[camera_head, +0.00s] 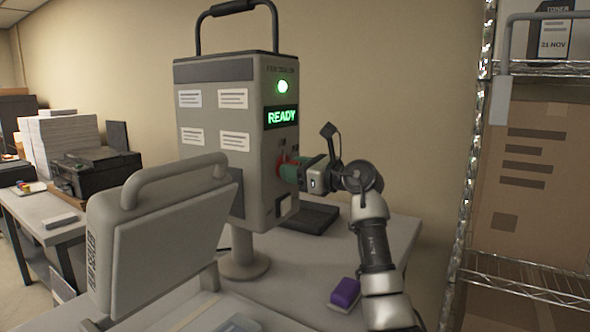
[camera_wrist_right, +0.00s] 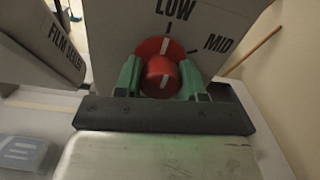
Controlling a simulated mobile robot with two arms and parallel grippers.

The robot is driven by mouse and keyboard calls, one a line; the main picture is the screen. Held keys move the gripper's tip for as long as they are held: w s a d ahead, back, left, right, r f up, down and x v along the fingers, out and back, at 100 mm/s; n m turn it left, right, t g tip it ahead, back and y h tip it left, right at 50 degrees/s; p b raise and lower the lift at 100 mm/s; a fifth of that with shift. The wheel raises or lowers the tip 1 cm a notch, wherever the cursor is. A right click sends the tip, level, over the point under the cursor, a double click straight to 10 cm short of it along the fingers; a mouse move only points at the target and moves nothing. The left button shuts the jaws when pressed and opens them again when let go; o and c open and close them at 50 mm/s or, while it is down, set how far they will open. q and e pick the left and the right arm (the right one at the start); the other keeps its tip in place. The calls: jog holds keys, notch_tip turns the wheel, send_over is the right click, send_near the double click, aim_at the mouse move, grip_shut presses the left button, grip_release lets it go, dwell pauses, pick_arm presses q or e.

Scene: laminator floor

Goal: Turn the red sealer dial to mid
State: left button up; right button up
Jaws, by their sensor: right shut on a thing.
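The red sealer dial (camera_wrist_right: 160,73) is on the face of the grey film sealer (camera_head: 250,150), below its lit READY display. In the right wrist view its white line points up towards the LOW mark. The MID label (camera_wrist_right: 219,44) is further to the right. My right gripper (camera_wrist_right: 162,80) is shut on the dial, with one green finger on each side. In the head view my right gripper (camera_head: 298,170) reaches the sealer's face from the right and hides most of the dial. My left gripper is not in view.
A grey hinged panel (camera_head: 160,240) stands in front of the sealer. A purple block (camera_head: 345,292) lies on the table below my right arm. A wire shelf (camera_head: 530,270) with boxes stands on the right. A printer (camera_head: 95,170) and paper stack are at the left.

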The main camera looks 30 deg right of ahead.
jog(key=shift+m, duration=0.3)
jog(key=m+p, duration=0.2)
jog(key=shift+r+m+p, duration=0.15)
jog(key=shift+m+p, duration=0.15)
jog(key=m+p, duration=0.2)
jog(key=m, duration=0.1)
jog(key=shift+p, duration=0.4)
jog(key=m+p, duration=0.3)
jog(key=m, duration=0.1)
jog(key=shift+m+p, duration=0.7)
jog(key=shift+p, duration=0.1)
jog(key=o, duration=0.9)
jog(key=shift+s+d+f, duration=0.1)
jog(key=shift+f, duration=0.1)
